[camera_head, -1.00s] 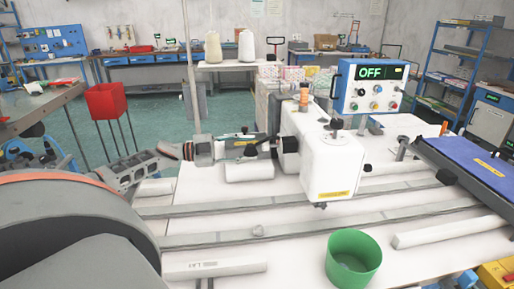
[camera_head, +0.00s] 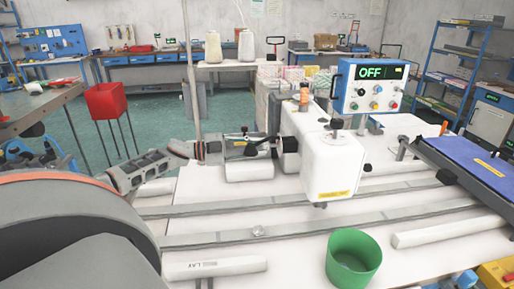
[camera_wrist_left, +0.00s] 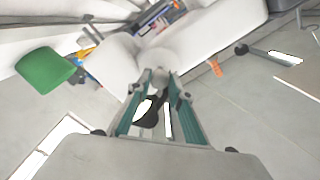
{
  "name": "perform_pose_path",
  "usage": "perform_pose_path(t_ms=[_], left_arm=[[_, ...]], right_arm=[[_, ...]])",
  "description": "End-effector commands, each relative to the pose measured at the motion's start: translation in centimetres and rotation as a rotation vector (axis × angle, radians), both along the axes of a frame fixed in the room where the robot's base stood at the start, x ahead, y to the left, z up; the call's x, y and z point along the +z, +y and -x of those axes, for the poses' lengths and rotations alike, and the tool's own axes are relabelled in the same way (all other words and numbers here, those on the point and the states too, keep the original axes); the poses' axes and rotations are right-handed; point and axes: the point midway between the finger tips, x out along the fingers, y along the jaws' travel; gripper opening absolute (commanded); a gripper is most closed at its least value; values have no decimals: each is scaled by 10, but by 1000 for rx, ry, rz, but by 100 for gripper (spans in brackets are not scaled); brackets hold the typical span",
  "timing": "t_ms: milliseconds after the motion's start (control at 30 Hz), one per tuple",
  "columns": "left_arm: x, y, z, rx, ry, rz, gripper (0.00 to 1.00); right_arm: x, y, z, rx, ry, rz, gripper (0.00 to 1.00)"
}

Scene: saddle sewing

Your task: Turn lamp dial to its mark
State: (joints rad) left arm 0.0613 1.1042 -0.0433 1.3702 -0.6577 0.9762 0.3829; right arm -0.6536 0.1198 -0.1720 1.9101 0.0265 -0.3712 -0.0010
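The white sewing machine (camera_head: 333,165) stands on the white table. A dark round knob (camera_head: 290,145) on its left end is likely the lamp dial; its mark is too small to make out. My left gripper (camera_head: 270,144) reaches in from the left, its fingertips at this knob. In the left wrist view the two teal-edged fingers of the gripper (camera_wrist_left: 161,78) stand apart at the machine's white body (camera_wrist_left: 125,62), with a small greyish part between the tips. Whether they press on it is unclear. My right gripper is not in view.
A control box (camera_head: 370,87) reading OFF stands behind the machine. A green cup (camera_head: 353,262) is at the table's front, beside grey rails (camera_head: 330,228) and white bars (camera_head: 448,231). A blue panel (camera_head: 470,165) is at the right.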

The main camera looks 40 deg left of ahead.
Motion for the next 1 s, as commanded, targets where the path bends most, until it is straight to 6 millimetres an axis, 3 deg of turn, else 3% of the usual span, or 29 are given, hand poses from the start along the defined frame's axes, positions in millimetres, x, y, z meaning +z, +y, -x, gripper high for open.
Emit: perform_pose_path(t_ms=[267,667,1000], left_arm=[[-1,0,0,-1,-34,-42,0],[-2,0,0,-2,-208,-258,0],[-2,0,0,-2,-345,-432,0]], right_arm=[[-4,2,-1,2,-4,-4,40],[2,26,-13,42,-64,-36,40],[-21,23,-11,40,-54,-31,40]])
